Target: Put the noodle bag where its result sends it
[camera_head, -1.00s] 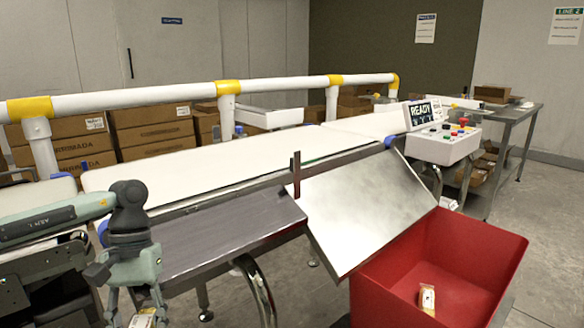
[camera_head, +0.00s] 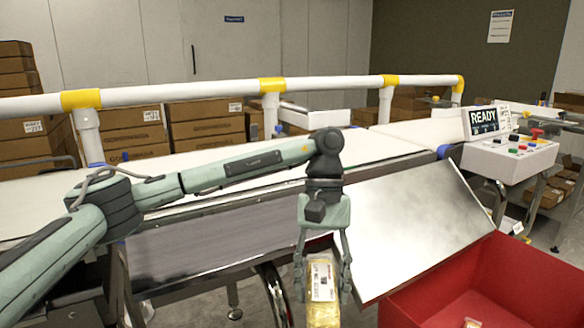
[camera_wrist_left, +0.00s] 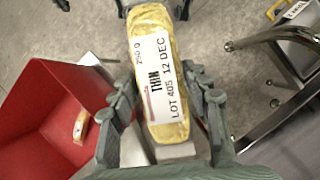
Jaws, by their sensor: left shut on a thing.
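The noodle bag (camera_head: 322,285) is a yellow pack with a white label. My left gripper (camera_head: 323,280) is shut on it and holds it hanging in front of the steel chute, left of the red bin (camera_head: 400,303). In the left wrist view the bag (camera_wrist_left: 157,85) sits between the fingers of my left gripper (camera_wrist_left: 165,105), its label reading "THIN", "LOT 405" and "12 DEC". The red bin (camera_wrist_left: 40,110) lies to the left there, with a small pack (camera_wrist_left: 81,126) inside. The display (camera_head: 483,121) reads "READY". My right gripper is not in view.
A sloped steel plate (camera_head: 410,225) leads from the white belt (camera_head: 375,147) toward the red bin. A dark flat shelf (camera_head: 200,245) lies left of it. A control box (camera_head: 510,155) with buttons stands at the right. A white rail (camera_head: 190,90) runs behind the belt.

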